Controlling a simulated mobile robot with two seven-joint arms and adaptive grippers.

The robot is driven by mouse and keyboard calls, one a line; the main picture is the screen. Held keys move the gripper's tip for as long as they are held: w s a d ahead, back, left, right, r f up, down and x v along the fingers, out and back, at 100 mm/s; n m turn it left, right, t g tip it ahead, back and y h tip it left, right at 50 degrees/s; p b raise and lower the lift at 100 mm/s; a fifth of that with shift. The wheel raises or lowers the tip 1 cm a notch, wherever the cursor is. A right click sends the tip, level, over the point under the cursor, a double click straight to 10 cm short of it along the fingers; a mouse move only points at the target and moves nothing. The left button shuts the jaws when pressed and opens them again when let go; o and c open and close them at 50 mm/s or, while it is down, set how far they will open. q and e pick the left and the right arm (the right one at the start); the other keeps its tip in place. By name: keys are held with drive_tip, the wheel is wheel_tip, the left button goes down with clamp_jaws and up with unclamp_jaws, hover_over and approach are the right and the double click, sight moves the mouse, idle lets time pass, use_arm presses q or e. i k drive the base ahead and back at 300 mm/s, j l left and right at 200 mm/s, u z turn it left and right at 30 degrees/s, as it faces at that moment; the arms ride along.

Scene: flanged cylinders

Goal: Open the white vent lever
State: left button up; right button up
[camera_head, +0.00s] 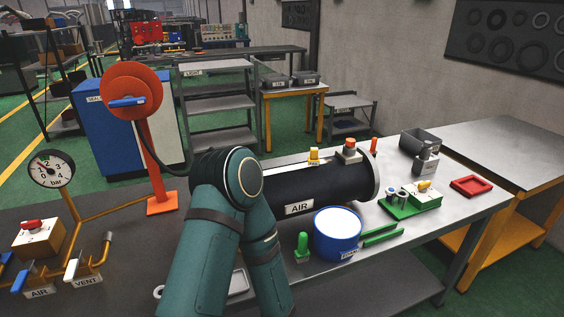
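The white vent lever (71,269) is at the lower left, on the pipework beside a label reading VENT (87,281). It stands upright, tilted slightly; whether its valve is open or shut I cannot tell. A blue lever (20,281) sits to its left by a label reading AIR (40,291). The round pressure gauge (51,169) stands above on the same orange pipes. One of my arms is folded in the lower middle, its elbow up; its gripper is out of view. Neither gripper shows, and nothing of mine touches the vent lever.
A dark flanged cylinder (318,190) lies on the bench behind my arm. A blue drum (337,236), a green peg (302,246) and a red tray (472,186) are to the right. An orange reel stand (147,153) rises at the left. Dark bench surface lies right of the vent lever.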

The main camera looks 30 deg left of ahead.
sight(70, 273)
drive_tip(key=u, duration=2.5)
